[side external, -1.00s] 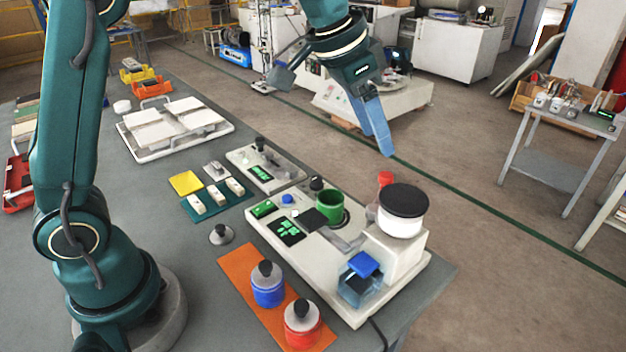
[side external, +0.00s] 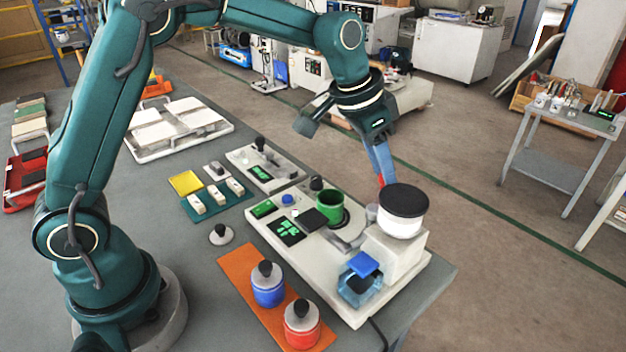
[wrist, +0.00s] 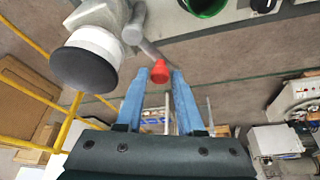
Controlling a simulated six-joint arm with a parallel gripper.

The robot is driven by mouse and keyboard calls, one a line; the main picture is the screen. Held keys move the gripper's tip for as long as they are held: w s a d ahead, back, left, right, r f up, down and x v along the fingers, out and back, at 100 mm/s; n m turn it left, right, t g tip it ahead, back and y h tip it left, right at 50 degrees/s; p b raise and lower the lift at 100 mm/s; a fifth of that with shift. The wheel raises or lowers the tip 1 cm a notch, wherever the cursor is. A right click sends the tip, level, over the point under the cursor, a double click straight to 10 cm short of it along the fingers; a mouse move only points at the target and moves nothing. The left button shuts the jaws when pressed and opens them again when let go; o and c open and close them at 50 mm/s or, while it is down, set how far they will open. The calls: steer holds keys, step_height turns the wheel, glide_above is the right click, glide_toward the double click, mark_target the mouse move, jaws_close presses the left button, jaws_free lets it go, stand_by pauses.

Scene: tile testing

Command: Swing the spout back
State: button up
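The spout is a grey arm (wrist: 151,49) beside a white tank with a black lid (side external: 403,203); in the wrist view it runs to a red knob (wrist: 160,72). The tank shows there too, at upper left (wrist: 88,60). My gripper (wrist: 159,78) is open, its two blue fingers on either side of the red knob, with visible gaps. In the side view my gripper (side external: 384,180) points down behind the tank, and its fingers hide most of the knob. A green cup (side external: 330,208) stands on the station, left of the tank.
The pale station base (side external: 350,310) also carries a blue-lidded container (side external: 362,275) and a dark panel. An orange mat (side external: 240,268) with blue and red weighted jars lies in front. A second, smaller device (side external: 262,170) sits behind. The table edge is close on the right.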

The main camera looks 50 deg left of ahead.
jaws_close()
stand_by(1.2)
